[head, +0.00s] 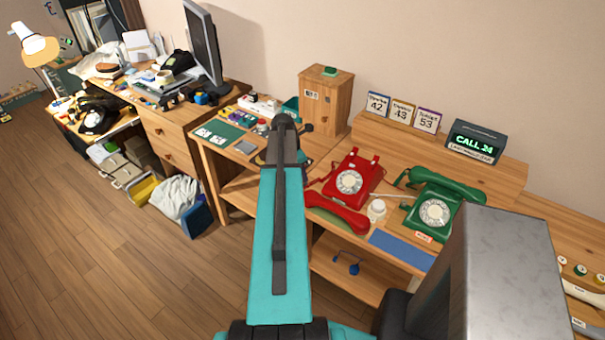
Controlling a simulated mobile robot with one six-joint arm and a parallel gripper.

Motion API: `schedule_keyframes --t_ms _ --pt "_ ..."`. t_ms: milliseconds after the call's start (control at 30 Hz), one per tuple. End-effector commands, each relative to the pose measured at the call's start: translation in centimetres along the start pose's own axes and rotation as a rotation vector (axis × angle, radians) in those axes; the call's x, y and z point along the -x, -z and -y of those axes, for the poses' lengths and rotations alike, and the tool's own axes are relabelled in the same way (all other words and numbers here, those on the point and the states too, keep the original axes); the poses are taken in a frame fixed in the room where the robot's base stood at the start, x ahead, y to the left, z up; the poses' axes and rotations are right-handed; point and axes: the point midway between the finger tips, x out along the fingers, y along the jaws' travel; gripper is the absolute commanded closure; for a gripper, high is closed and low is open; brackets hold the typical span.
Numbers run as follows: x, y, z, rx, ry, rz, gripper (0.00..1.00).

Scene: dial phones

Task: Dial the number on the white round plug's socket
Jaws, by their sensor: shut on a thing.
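A red dial phone (349,182) stands on the wooden desk with its cradle empty. Its red handset (336,213) lies off the hook in front of it. A green dial phone (436,212) stands to its right, its handset on the cradle. My gripper (262,160) is at the far end of my teal arm, left of the red phone. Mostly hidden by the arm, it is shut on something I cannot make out. Round pieces with small marks (581,270) and white pieces (582,291) lie at the right edge; I cannot tell whether these are the sockets and plugs.
Cards reading 42 (378,103), 43 (402,111) and 53 (427,120) stand at the back beside a display reading "CALL 24" (475,141). A wooden box (326,98) and a white jar (377,210) stand on the desk. A cluttered desk with a monitor (203,42) is at left.

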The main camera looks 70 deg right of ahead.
Motion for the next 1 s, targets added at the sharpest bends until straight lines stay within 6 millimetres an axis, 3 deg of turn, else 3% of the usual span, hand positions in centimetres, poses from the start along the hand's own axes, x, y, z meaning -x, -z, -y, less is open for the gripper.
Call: schedule_keyframes --t_ms 100,133,233,667,1000 --pt "0.0 0.0 0.0 0.0 0.0 0.0 1.0" --pt "0.0 0.0 0.0 0.0 0.0 0.0 0.83" --pt "0.0 0.0 0.0 0.0 0.0 0.0 0.67" --pt "0.3 0.0 0.0 0.0 0.0 0.0 0.67" --pt "2.6 0.0 0.0 0.0 -0.001 0.0 0.67"
